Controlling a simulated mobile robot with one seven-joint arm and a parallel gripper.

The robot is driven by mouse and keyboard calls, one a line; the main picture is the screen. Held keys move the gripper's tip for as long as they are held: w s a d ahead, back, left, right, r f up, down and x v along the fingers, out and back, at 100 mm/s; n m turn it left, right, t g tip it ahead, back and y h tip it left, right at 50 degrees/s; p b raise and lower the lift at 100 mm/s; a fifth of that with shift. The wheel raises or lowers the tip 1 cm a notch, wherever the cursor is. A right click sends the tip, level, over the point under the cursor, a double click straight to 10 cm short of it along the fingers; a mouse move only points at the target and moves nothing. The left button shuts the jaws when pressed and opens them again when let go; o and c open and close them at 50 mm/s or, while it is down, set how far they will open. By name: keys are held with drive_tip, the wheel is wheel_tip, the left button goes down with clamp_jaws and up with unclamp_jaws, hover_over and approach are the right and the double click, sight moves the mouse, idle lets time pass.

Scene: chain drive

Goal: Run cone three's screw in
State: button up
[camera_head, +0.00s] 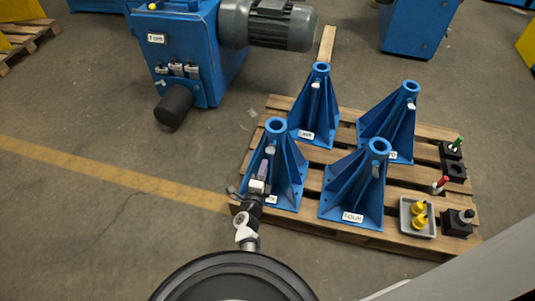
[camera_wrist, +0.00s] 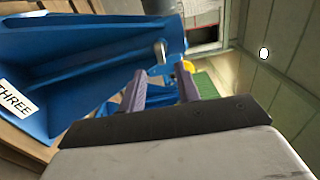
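Cone three (camera_head: 287,168) is the front-left of several blue ribbed cones on the pallet. In the wrist view it fills the left side (camera_wrist: 75,75), with its label reading THREE. Its screw shows as a small grey stub (camera_wrist: 160,48) sticking out near the top, and also in the head view (camera_head: 270,149). My gripper (camera_head: 264,166) is at the front of this cone, below the screw. In the wrist view its two purple fingers (camera_wrist: 162,76) are apart with nothing gripped between them. The screw is just beyond the fingertips; contact is not seen.
The wooden pallet (camera_head: 390,238) also carries a grey tray (camera_head: 405,225) with yellow parts and black blocks (camera_head: 455,222) at its right. Another cone (camera_head: 357,187) stands close to the right. A blue machine (camera_head: 195,55) with a motor stands behind left. The floor at left is clear.

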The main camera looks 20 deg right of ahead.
drive_tip(key=shift+p+v, duration=0.45)
drive_tip(key=shift+v, duration=2.1)
